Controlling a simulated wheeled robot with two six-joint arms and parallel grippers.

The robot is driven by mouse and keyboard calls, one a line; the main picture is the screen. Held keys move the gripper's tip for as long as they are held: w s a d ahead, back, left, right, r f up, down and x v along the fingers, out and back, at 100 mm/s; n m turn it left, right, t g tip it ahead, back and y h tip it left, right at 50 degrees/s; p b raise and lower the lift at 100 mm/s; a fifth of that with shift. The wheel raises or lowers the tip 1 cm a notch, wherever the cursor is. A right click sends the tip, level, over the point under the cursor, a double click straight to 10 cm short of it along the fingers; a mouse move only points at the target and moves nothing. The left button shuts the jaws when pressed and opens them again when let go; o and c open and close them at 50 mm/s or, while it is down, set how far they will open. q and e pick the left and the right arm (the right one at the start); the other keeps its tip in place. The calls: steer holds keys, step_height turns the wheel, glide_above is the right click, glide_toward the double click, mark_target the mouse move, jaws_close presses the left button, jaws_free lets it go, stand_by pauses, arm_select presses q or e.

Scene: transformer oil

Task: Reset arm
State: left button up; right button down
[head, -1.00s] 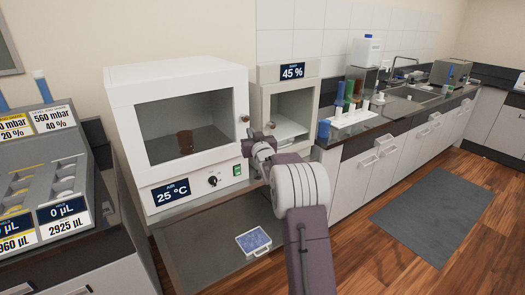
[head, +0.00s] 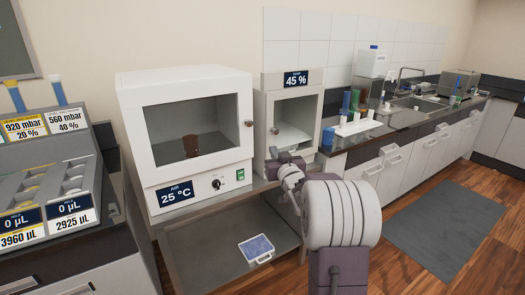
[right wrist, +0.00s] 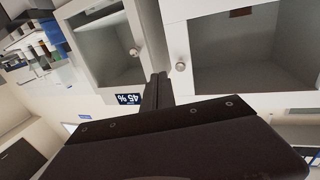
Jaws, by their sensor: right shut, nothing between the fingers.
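My right arm comes up from the bottom of the head view. Its right gripper (head: 284,160) is in front of the lower part of the small 45 % cabinet (head: 292,110), and I see no object in it. In the right wrist view the fingers (right wrist: 158,80) are shut together and empty, and the cabinet (right wrist: 105,45) shows beyond them. The white 25 °C oven (head: 158,185) is left of the gripper with its door shut. A brown container (head: 191,146) stands inside it. My left gripper is not in view.
A shelf (head: 215,275) under the oven holds a small blue-topped scale (head: 257,248). A grey machine with volume readouts (head: 60,140) stands at left. A white rack with tubes (head: 355,127) and a sink (head: 425,105) are on the right counter. The floor mat (head: 445,225) is clear.

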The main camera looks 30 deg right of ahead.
steer(key=w+a+r+n+y+p, duration=0.25)
steer(key=a+r+p, duration=0.3)
steer(key=a, duration=0.55)
steer(key=s+a+f+g+y+p, duration=0.1)
steer(key=a+y+p, duration=0.2)
steer(key=a, duration=0.5)
steer(key=s+a+f+g+p, duration=0.1)
steer(key=s+a+f+g, duration=0.5)
steer(key=s+f, duration=0.45)
steer(key=s+f+g, duration=0.4)
steer(key=s+f, duration=0.1)
steer(key=s, duration=0.4)
steer(key=s+f+g, duration=0.5)
steer(key=s+f, duration=0.1)
steer(key=s, duration=0.4)
steer(key=shift+a+f+n, duration=0.15)
steer(key=shift+a+n, duration=0.3)
steer(key=shift+w, duration=0.15)
